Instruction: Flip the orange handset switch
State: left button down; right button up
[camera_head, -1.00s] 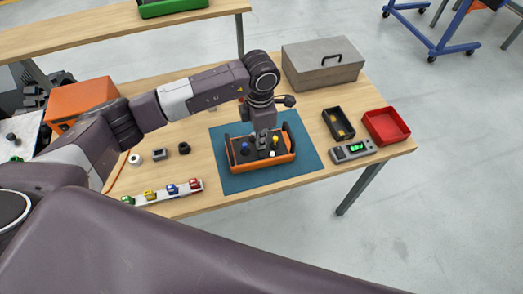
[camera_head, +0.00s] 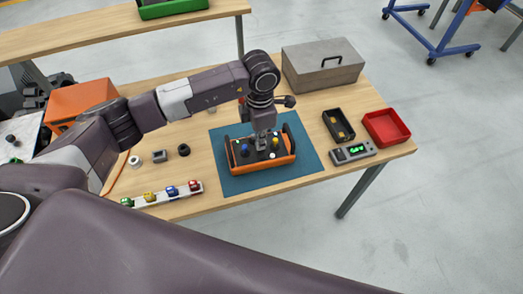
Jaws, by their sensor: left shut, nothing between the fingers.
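The orange handset (camera_head: 272,164) with a dark top face lies on a teal mat (camera_head: 305,160) on the wooden table. A blue knob stands on its left part and a yellow knob on its right part; a white knob shows near the front. My left gripper (camera_head: 262,145) points down onto the middle of the handset's top, shut and with nothing held. Its fingertips are at the panel; whether they touch a switch is too small to tell, and the switch under them is partly hidden. My right gripper is out of view.
A grey toolbox (camera_head: 322,65) stands behind the handset. To the right are a black tray (camera_head: 350,118), a red bin (camera_head: 378,136) and a grey meter with a green display (camera_head: 353,153). A rail of coloured pieces (camera_head: 162,197) lies at front left.

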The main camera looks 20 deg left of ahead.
pick_arm(q)
jog(key=shift+r+p, duration=1.3)
jog(key=shift+r, duration=1.6)
